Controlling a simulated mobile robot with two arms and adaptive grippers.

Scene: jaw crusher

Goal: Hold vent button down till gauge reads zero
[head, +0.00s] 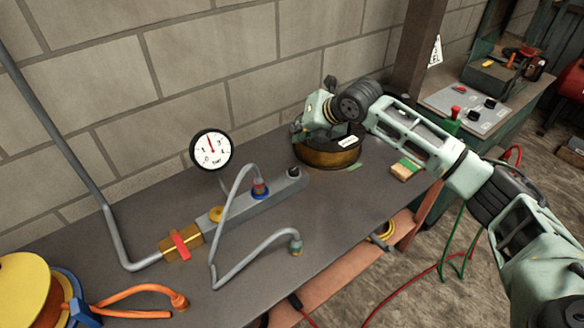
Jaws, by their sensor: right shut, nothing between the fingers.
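The round white gauge (211,150) with a black rim stands behind the manifold block. Its red needle points almost straight up, away from the 0 at the lower left of the dial. The grey manifold block (272,193) lies on the bench and has a small black button-like cap (293,172) at its right end; I cannot tell for sure that this is the vent button. My right gripper (298,132) is shut and empty, above and behind that cap and apart from it, beside the brass-coloured round container. My left gripper is not in view.
The brass-coloured container (328,155) stands close under my right gripper. A red-handled brass valve (181,244) and grey hoses (240,245) lie to the left and front.

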